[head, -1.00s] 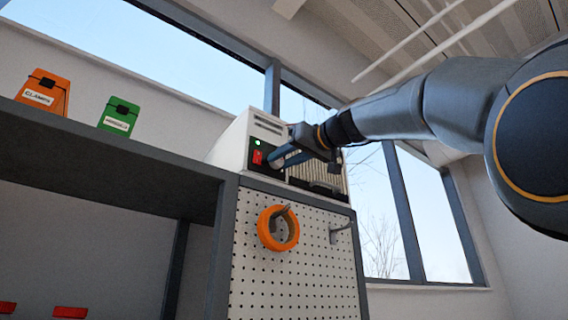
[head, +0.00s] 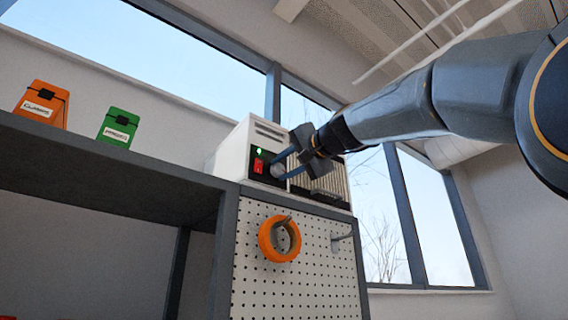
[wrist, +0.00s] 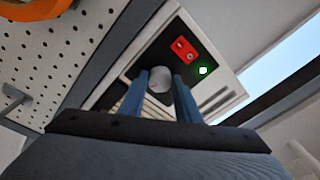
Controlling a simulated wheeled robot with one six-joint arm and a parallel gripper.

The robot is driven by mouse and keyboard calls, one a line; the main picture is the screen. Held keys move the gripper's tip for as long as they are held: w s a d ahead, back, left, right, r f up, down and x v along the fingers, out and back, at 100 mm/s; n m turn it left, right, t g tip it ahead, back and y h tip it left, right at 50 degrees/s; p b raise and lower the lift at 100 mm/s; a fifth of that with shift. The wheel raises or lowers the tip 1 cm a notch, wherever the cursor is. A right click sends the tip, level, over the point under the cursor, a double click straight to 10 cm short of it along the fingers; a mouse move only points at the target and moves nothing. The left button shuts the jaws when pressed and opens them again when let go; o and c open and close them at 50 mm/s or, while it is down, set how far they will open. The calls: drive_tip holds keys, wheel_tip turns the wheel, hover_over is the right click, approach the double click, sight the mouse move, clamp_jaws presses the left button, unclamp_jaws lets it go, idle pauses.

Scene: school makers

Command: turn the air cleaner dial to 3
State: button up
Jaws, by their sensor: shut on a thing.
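The air cleaner (head: 228,146) is a white box with a black control panel, standing on top of the pegboard cabinet. The panel carries a red switch (head: 258,165) and a lit green lamp (head: 259,150); both also show in the wrist view, the switch (wrist: 184,50) and the lamp (wrist: 202,70). The grey round dial (wrist: 160,79) sits beside the switch. My gripper (head: 281,166) has its blue fingers (wrist: 160,84) on either side of the dial, shut on it. The fingers and arm hide part of the panel and grille. I cannot read any dial marks.
An orange ring (head: 279,239) hangs from a peg on the pegboard (head: 310,272), with an empty peg (head: 342,238) to its right. Orange (head: 42,104) and green (head: 118,127) labelled boxes stand on the shelf top at left. Windows are behind.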

drive_tip(key=shift+m+p, duration=0.4)
drive_tip(key=shift+m, duration=0.5)
drive_tip(key=o, duration=1.1)
drive_tip(key=shift+c, duration=0.2)
drive_tip(key=shift+s, duration=0.1)
drive_tip(key=b+v, duration=0.3)
drive_tip(key=v, duration=0.4)
drive_tip(key=shift+s+b, duration=0.3)
drive_tip(key=shift+s, duration=0.05)
drive_tip(key=shift+d, duration=0.15)
